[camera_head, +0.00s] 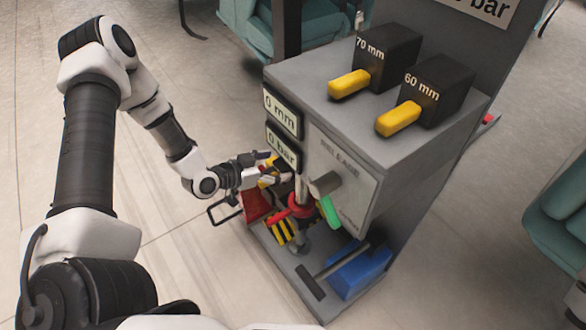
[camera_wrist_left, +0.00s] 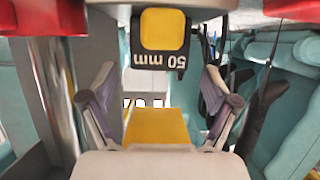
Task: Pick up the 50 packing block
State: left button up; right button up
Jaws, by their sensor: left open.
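The 50 mm packing block shows upside down at the top of the left wrist view, as a black body (camera_wrist_left: 184,52) with a yellow handle (camera_wrist_left: 165,29) facing my camera. My left gripper (camera_wrist_left: 158,78) is open. Its two fingers stand apart, below the block in that picture, and appear clear of it. A yellow surface (camera_wrist_left: 157,125) shows between the fingers; I cannot tell what it belongs to. In the head view my left gripper (camera_head: 268,168) reaches in at the left side of the grey stand, where the block is largely hidden. My right gripper is not in view.
The grey stand (camera_head: 418,160) carries 70 mm (camera_head: 391,53) and 60 mm (camera_head: 447,88) blocks with yellow handles on top. A red clamp-like part (camera_head: 300,205), a green handle (camera_head: 331,212) and a blue pedal-like part (camera_head: 360,271) crowd its lower front. Teal seats (camera_head: 560,205) stand around.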

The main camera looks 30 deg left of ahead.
aim_at(284, 163)
pick_arm(q)
jog(key=b+x, duration=0.2)
jog(key=x, duration=0.2)
jog(key=shift+f+b, duration=0.2)
jog(key=shift+b, duration=0.1)
jog(key=shift+w+r, duration=0.1)
jog(key=shift+r, duration=0.1)
grip_shut()
jog(key=shift+r, duration=0.1)
